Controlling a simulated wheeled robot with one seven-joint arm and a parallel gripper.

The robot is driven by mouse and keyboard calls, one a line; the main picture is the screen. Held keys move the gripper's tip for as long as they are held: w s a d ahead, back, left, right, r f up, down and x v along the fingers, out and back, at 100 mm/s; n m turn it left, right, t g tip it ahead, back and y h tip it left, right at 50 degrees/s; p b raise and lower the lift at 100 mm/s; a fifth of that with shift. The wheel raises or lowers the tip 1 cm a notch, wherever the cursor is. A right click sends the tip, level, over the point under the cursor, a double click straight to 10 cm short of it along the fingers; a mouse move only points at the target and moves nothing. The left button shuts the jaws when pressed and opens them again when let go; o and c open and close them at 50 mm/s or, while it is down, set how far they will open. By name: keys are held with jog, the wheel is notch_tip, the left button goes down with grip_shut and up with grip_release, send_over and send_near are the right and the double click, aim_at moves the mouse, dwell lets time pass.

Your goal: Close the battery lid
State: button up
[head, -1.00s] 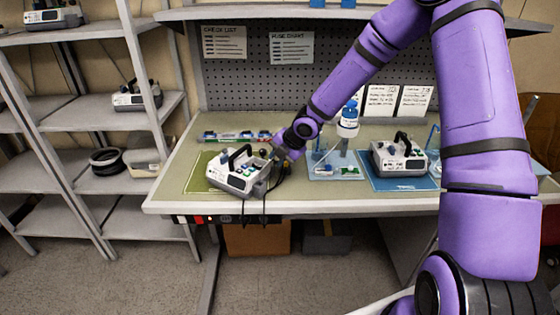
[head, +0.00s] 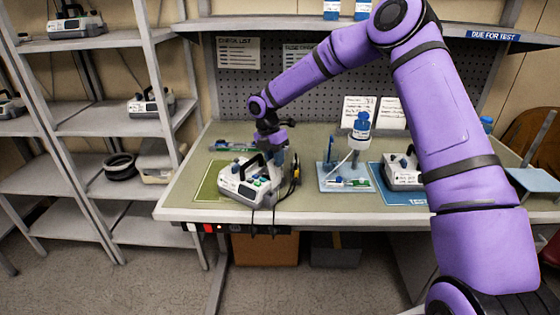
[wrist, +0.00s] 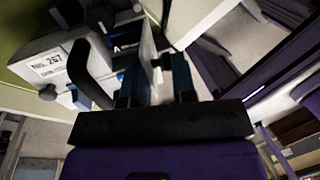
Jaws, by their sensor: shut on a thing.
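The white infusion pump (head: 236,189) with a black carry handle sits on the green mat at the left of the bench. In the wrist view its white body (wrist: 50,65) with a "NO. 267" label and the black handle fill the left side. My gripper (head: 276,158) is above the back right of this pump, pointing down. In the wrist view my gripper (wrist: 155,82) has a pale thin plate, the battery lid (wrist: 149,62), upright between its fingers, which are shut on it. The battery opening and the lid's hinge cannot be made out.
Dark cables (head: 294,172) hang beside the pump's right side and over the bench's front edge. A blue tray (head: 330,183) with a bottle stand is to the right, then another pump (head: 402,174) on a blue mat. Shelves (head: 100,122) stand at the left.

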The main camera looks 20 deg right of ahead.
jog(key=shift+w+a+f+g+h, duration=0.2)
jog(key=shift+w+a+g+h, duration=0.3)
jog(key=shift+g+h, duration=0.3)
jog(key=shift+w+a+f+g+h, duration=0.2)
jog(key=shift+w+a+g+h, duration=0.25)
jog(key=shift+g, duration=0.45)
jog(key=shift+w+d+h, duration=0.1)
jog(key=shift+h, duration=0.15)
jog(key=o, duration=0.8)
jog(key=shift+o, duration=0.2)
jog(key=v, duration=1.1)
jog(key=shift+f, duration=0.15)
